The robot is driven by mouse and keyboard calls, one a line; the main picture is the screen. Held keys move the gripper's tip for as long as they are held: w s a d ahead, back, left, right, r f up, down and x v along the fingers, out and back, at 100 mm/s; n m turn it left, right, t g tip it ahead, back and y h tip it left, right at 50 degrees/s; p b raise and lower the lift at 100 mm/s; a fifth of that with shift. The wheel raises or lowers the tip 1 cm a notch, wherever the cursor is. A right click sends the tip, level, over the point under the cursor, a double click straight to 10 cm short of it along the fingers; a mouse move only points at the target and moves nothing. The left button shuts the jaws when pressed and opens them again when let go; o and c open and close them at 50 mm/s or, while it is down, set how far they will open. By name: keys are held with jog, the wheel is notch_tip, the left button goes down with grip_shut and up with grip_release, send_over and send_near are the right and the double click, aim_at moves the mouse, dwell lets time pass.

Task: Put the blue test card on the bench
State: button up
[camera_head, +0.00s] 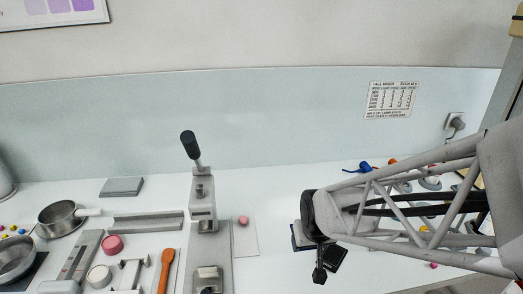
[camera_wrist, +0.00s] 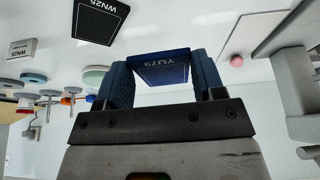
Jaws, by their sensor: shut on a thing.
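The blue test card (camera_wrist: 163,68), marked YU79, sits between the two dark blue finger pads of my gripper (camera_wrist: 163,80) in the wrist view. My gripper is shut on it, with the lettered face towards the wrist camera. The white bench (camera_head: 270,260) lies under the gripper. I cannot tell whether the card touches the bench.
A black card (camera_wrist: 97,20) marked WN25 lies close by on the bench, also in the head view (camera_head: 336,256). A pink ball (camera_head: 243,220) rests on a pale plate beside a lever press (camera_head: 202,200). Pans and tools fill the left; small coloured items lie right.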

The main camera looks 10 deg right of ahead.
jog(key=shift+f, duration=0.65)
send_over(292, 222)
jog(key=s, duration=0.1)
jog(key=shift+f, duration=0.7)
jog(key=shift+f, duration=0.1)
jog(key=shift+f, duration=1.65)
jog(key=shift+f, duration=0.65)
